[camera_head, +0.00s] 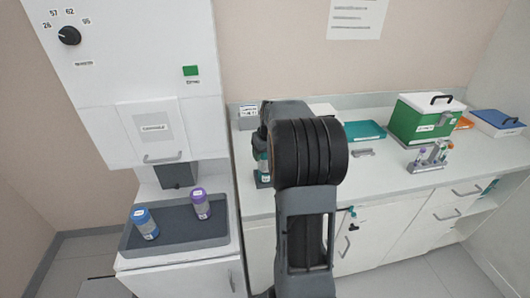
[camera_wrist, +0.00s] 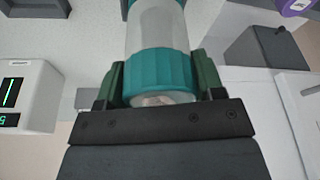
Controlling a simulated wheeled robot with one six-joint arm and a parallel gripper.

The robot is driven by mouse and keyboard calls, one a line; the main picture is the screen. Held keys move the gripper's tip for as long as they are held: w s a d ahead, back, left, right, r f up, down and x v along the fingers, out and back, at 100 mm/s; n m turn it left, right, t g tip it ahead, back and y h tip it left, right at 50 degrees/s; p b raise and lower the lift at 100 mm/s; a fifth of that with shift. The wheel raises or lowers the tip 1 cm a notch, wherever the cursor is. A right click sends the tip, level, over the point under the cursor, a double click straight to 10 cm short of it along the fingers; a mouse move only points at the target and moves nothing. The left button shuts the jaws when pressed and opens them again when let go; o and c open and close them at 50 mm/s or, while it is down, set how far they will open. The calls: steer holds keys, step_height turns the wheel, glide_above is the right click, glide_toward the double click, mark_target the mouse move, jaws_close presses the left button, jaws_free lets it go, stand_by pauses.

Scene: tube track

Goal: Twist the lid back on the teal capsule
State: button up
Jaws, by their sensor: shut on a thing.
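The teal capsule (camera_head: 264,170) stands at the left end of the counter in the head view, partly hidden behind my arm. In the wrist view its pale body (camera_wrist: 158,28) shows above the ribbed teal lid (camera_wrist: 162,73). My gripper (camera_wrist: 160,84) is shut on the lid, with one green finger on each side. Lid and body are lined up and look to be touching; I cannot tell how tightly the lid sits. In the head view my arm hides most of the gripper.
A blue capsule (camera_head: 145,223) and a purple capsule (camera_head: 200,204) are on the dark tray (camera_head: 180,238) at left, under the white machine (camera_head: 130,80). A green box (camera_head: 424,117), a tube rack (camera_head: 428,158) and a teal case (camera_head: 365,132) occupy the counter at right.

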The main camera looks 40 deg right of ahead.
steer(key=shift+f+b, duration=0.45)
steer(key=shift+f, duration=0.05)
stand_by(0.8)
steer(key=m+h, duration=0.1)
steer(key=m, duration=0.3)
steer(key=shift+g+p, duration=0.3)
steer(key=shift+p, duration=0.05)
steer(key=m+h, duration=0.1)
steer(key=m, duration=0.5)
steer(key=shift+d+g+b, duration=0.15)
steer(key=shift+g+b, duration=0.2)
steer(key=shift+g, duration=0.05)
steer(key=m+g, duration=0.1)
steer(key=m, duration=0.5)
steer(key=m+g, duration=0.1)
steer(key=m, duration=0.2)
steer(key=shift+s+m+g+h+b, duration=0.25)
steer(key=shift+m+g+h+b, duration=0.05)
steer(key=shift+m+b, duration=0.1)
